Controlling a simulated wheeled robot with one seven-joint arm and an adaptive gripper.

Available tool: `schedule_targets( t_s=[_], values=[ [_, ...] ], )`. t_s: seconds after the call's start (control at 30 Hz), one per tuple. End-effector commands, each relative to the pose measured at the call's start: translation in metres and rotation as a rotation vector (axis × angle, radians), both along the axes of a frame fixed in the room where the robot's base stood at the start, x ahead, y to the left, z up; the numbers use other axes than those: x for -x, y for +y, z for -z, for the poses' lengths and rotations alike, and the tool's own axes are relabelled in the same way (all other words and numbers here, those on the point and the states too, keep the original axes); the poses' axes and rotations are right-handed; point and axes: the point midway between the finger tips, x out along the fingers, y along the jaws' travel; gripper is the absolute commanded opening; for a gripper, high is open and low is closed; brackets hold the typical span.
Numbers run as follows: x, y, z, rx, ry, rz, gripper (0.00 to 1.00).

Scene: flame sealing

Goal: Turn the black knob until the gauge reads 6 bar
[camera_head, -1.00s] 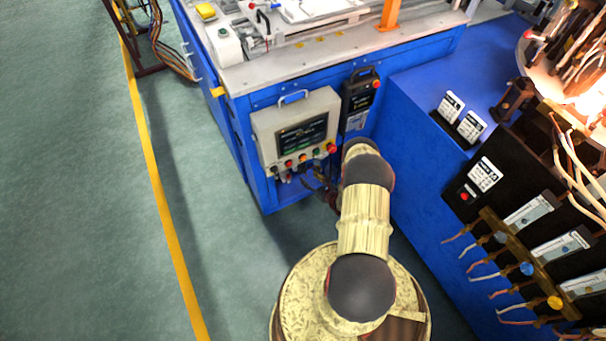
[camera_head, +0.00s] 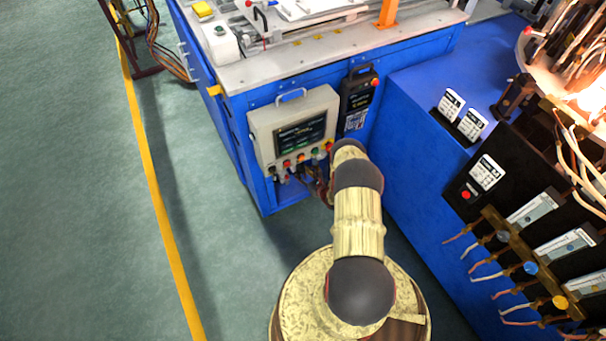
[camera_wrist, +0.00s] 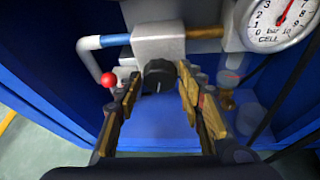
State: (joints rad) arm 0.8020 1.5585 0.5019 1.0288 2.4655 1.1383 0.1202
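The black knob (camera_wrist: 159,74) sits under a grey valve block in the wrist view, facing me. My gripper (camera_wrist: 157,84) is open, with one finger on each side of the knob. I cannot tell whether either finger touches it. The round white gauge (camera_wrist: 276,22) is at the top right of the wrist view, its upper part cut off. Its red needle points up and to the right, and the numbers there are out of view, so I cannot read the pressure. In the head view my arm hides the knob and gauge.
A red ball-ended lever (camera_wrist: 108,79) stands just left of my left finger. A bent pipe (camera_wrist: 91,52) runs at the left into the grey valve block (camera_wrist: 158,42). A grey control panel (camera_head: 294,130) with coloured buttons hangs on the blue bench near my arm.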

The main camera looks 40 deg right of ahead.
Motion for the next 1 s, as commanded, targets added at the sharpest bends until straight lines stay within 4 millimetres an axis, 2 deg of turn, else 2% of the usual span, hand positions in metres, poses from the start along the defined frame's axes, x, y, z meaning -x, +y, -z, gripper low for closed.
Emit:
schedule_targets(
  t_s=[0.5,0.73,1.0],
  values=[
    [0.0001,0.0005,0.0001,0.000,0.000,-0.001,0.07],
    [-0.0005,0.0021,0.0005,0.071,0.017,-0.002,0.07],
    [-0.0017,0.0041,0.0013,0.327,0.078,-0.003,0.07]
  ],
)
